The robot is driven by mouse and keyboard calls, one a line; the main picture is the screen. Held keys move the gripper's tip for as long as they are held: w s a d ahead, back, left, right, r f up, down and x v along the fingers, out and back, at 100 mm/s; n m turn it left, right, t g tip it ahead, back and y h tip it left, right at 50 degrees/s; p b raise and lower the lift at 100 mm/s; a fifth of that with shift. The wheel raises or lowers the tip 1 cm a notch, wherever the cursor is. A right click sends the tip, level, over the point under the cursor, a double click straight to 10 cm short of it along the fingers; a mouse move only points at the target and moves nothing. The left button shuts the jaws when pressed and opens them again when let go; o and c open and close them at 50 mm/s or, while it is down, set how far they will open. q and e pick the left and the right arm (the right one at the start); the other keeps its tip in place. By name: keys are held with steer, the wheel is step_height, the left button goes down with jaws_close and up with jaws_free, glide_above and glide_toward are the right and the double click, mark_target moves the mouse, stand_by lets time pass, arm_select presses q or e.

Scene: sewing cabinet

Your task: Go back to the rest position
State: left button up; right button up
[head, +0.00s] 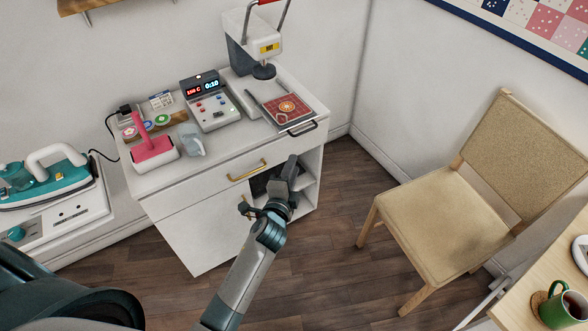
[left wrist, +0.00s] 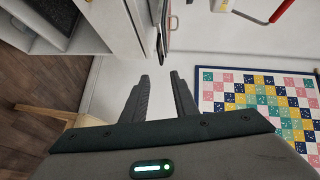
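My left gripper (head: 290,172) is in front of the right part of the white cabinet (head: 190,215), below the cabinet top and near the open shelf compartment (head: 308,180). In the left wrist view the left gripper (left wrist: 159,76) has its two dark fingers apart with nothing between them. The gripper hides part of the compartment. My right gripper is not in view.
The cabinet top holds a heat press (head: 262,45), a control box (head: 210,103), a tray with a red patch (head: 285,107) and a pink-handled tool (head: 153,150). A chair (head: 450,210) stands right. Floor (head: 320,270) between is clear.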

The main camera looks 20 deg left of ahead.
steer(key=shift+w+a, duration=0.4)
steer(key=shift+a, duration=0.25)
arm_select(q)
steer(key=shift+f, duration=0.1)
